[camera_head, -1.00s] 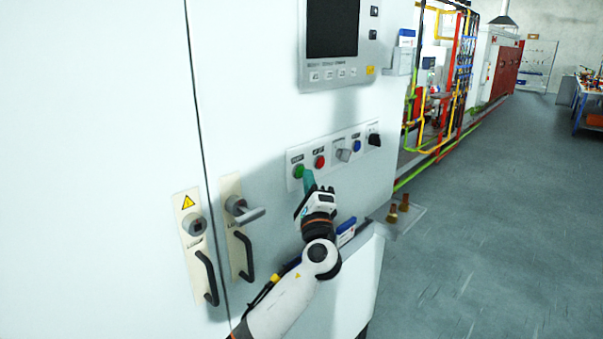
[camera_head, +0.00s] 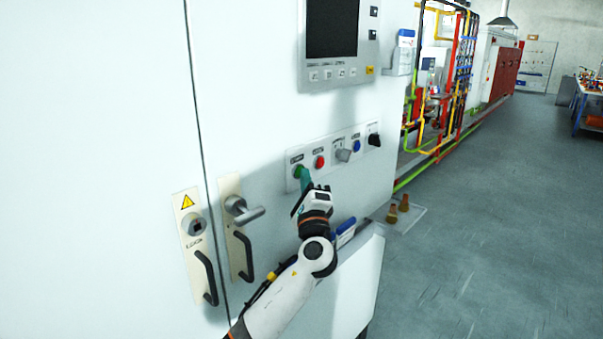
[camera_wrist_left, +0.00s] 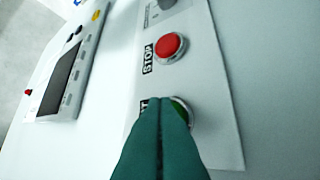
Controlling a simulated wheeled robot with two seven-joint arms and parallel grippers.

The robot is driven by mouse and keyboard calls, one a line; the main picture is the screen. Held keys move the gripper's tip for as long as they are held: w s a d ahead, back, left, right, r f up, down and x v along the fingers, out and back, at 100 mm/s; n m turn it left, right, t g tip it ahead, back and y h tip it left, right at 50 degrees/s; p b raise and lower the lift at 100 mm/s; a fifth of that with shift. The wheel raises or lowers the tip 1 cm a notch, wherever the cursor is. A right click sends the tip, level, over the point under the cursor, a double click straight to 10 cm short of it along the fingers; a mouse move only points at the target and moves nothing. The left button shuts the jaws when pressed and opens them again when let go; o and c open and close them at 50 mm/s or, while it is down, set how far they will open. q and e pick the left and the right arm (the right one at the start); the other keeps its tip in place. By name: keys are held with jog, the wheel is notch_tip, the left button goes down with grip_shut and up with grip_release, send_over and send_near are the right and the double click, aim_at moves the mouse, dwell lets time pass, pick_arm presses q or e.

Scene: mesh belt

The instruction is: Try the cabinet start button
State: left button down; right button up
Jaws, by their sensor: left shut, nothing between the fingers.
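The green start button (camera_head: 298,171) sits at the left end of a light control strip (camera_head: 338,148) on the cabinet front. My left gripper (camera_head: 303,176) is shut and empty, its teal fingertips at the button. In the left wrist view the closed fingers (camera_wrist_left: 162,110) cover most of the green button (camera_wrist_left: 182,108); only its right edge and part of its ring show. I cannot tell whether the tips press it or only touch it. The red stop button (camera_head: 320,161) is just right of it; it also shows in the wrist view (camera_wrist_left: 168,46). My right gripper is not in view.
A grey selector (camera_head: 343,153), a blue button (camera_head: 357,146) and a black switch (camera_head: 374,139) continue along the strip. A screen panel (camera_head: 333,45) is above. Door handles (camera_head: 205,277) stick out at the lower left. Open floor (camera_head: 480,240) lies to the right.

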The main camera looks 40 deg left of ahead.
pick_arm(q)
jog(key=shift+s+d, duration=0.1)
jog(key=shift+d, duration=0.75)
jog(key=shift+d, duration=0.1)
jog(key=d, duration=0.4)
jog(key=shift+s+d+b, duration=0.2)
jog(key=shift+d+b, duration=0.1)
jog(key=shift+d, duration=0.1)
dwell(0.4)
